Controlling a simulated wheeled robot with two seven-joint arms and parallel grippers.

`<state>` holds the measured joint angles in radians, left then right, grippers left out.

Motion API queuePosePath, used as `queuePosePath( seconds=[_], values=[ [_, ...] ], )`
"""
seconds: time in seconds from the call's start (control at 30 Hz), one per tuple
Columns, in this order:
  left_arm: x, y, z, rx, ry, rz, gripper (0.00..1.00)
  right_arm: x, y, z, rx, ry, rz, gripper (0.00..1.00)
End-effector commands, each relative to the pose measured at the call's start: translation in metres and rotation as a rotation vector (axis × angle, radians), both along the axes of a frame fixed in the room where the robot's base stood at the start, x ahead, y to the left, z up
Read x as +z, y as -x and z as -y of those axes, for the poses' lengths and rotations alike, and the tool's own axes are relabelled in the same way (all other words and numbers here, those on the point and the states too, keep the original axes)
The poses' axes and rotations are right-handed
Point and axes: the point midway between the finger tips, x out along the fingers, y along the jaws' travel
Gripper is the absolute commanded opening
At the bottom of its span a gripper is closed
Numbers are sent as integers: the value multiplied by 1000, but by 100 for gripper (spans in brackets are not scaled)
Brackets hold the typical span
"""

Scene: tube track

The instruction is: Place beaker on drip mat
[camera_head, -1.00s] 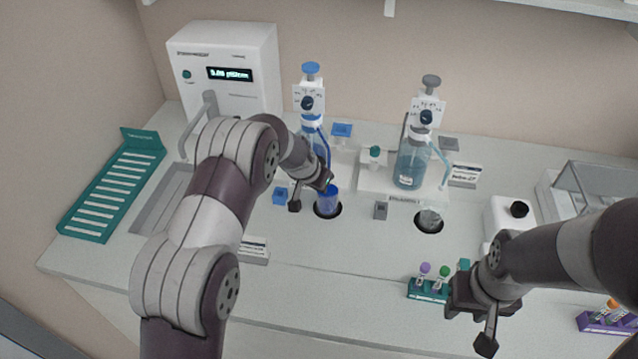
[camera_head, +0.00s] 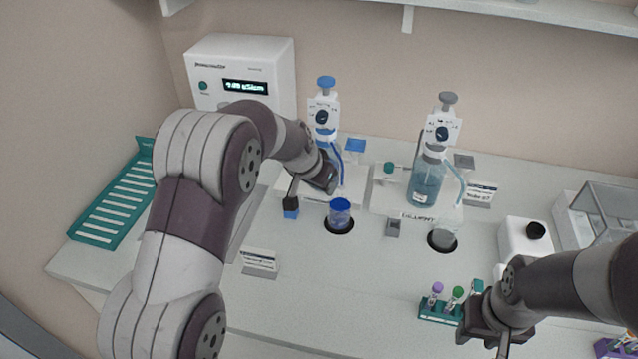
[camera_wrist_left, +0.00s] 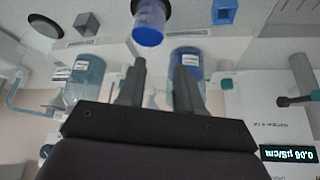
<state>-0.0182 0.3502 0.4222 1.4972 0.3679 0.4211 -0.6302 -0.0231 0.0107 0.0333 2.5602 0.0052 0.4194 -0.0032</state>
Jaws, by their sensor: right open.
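The blue-tinted beaker (camera_head: 340,215) stands upright on the round black drip mat (camera_head: 338,230) in the middle of the bench. In the left wrist view, the beaker (camera_wrist_left: 149,26) lies beyond my fingertips, apart from them, with part of the dark mat (camera_wrist_left: 178,10) behind it. My left gripper (camera_head: 313,188) is open and empty, just behind and left of the beaker; its open fingers (camera_wrist_left: 162,72) also show in the left wrist view. My right gripper (camera_head: 486,338) is open and empty at the front right, beside the small tube rack.
A blue-topped dispenser bottle (camera_head: 325,120) stands close behind my left gripper. A teal rack (camera_head: 105,212) lies at left. The front middle of the bench is clear.

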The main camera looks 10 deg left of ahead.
Motion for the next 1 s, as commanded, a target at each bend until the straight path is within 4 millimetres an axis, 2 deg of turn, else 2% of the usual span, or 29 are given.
queuePosePath(
  seconds=[0.17, 0.27, 0.4, 0.5, 0.6, 0.7, 1.0],
  values=[
    [12, 17, -3, 12, -1, -19, 35, -3, 0, 0, 0, 0, 0, 43],
    [10, 67, -9, 74, -6, -100, 35, -2, 0, 0, 0, 0, 0, 43],
    [0, 171, -22, 200, -27, -246, 35, -2, 0, 0, 0, 0, 0, 43],
    [-8, 233, -29, 269, -46, -322, 35, -2, 0, 0, 0, 0, 0, 43],
    [-13, 267, -33, 310, -57, -361, 35, -2, 0, 0, 0, 0, 0, 43],
    [-15, 277, -34, 320, -61, -374, 35, -2, 0, 0, 0, 0, 0, 43],
    [-16, 276, -34, 320, -60, -376, 35, -2, 0, 0, 0, 0, 0, 43]
  ],
)
